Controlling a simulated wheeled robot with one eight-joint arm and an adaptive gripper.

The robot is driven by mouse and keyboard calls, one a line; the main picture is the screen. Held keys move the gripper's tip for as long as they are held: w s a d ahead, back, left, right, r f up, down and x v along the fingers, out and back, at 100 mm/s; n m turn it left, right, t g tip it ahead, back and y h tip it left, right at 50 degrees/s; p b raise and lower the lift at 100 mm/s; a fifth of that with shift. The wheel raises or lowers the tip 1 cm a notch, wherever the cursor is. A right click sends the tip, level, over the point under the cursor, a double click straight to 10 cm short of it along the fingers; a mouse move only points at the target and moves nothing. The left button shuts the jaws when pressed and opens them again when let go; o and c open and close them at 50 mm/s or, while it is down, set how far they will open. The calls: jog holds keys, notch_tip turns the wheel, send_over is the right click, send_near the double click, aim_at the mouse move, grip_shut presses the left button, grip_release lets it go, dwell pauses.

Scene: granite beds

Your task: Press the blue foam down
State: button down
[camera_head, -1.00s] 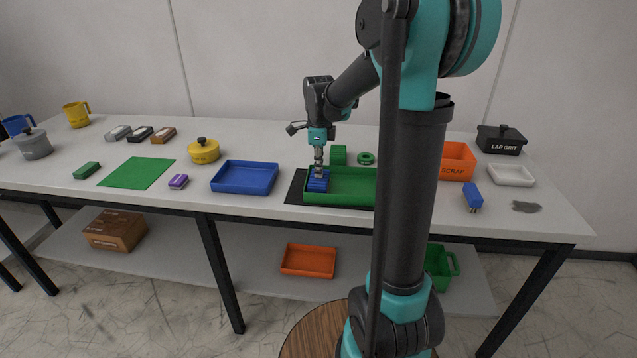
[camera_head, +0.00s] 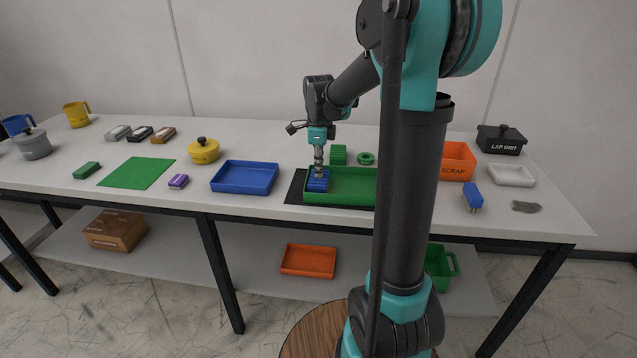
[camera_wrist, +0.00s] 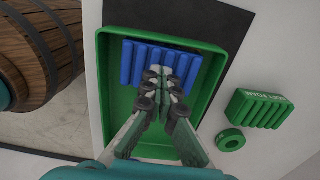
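The blue foam (camera_head: 314,184) is a ribbed block inside the left end of the green tray (camera_head: 350,199). In the wrist view the foam (camera_wrist: 135,63) lies along the far end wall of the green tray (camera_wrist: 216,77). My gripper (camera_head: 318,174) points down over the foam. In the wrist view the fingertips of my gripper (camera_wrist: 165,74) are together over the middle of the foam and hide part of it. They look shut with nothing between them. They seem to touch its top, but I cannot tell how hard.
The tray stands on a dark mat (camera_head: 294,188). A green ribbed block (camera_wrist: 259,109) and a green ring (camera_wrist: 231,140) lie beside it. A blue tray (camera_head: 245,190) is to the left, and an orange scrap bin (camera_head: 458,161) to the right.

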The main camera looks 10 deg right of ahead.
jog(key=shift+r, duration=3.4)
jog(key=shift+r, duration=0.1)
notch_tip(320, 180, up, 12)
jog(key=shift+s, duration=0.15)
